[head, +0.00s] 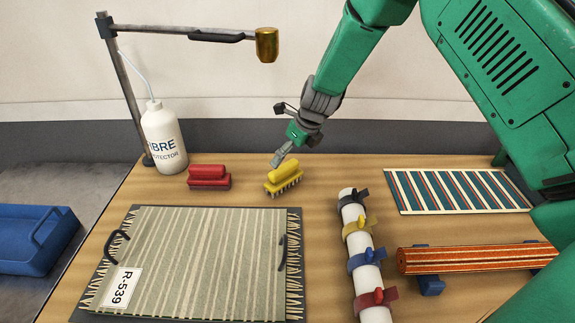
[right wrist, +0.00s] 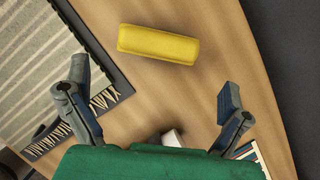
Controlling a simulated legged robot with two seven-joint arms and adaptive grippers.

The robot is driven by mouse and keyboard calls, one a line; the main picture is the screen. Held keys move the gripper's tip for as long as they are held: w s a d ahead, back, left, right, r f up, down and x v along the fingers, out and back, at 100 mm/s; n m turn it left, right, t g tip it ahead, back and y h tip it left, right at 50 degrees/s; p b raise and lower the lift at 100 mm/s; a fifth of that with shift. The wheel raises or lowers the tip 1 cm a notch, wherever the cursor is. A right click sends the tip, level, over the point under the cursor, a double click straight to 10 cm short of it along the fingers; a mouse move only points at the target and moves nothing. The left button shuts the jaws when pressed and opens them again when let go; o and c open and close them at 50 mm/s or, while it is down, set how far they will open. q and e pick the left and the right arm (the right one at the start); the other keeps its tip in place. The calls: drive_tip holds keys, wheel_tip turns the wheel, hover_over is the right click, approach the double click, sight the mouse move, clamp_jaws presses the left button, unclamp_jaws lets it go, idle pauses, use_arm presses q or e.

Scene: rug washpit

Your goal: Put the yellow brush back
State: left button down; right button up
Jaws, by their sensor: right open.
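The yellow brush (head: 284,175) lies on the wooden table, bristles down, between the red brush (head: 208,177) and the white roller. It also shows in the right wrist view (right wrist: 158,44), ahead of my fingertips and clear of them. My right gripper (head: 281,157) is just above and behind the yellow brush in the head view. In the right wrist view my right gripper (right wrist: 154,78) has its two fingers wide apart with nothing between them. My left gripper is in neither view.
A white bottle (head: 164,138) and a lamp-like post (head: 124,85) stand at the back left. A striped rug on a board (head: 190,262) fills the front left. A white roller with coloured clips (head: 364,262), a rolled orange rug (head: 470,258) and a striped mat (head: 458,191) lie right.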

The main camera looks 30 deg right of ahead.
drive_tip(key=v, duration=0.5)
drive_tip(key=shift+f, duration=0.1)
idle(0.4)
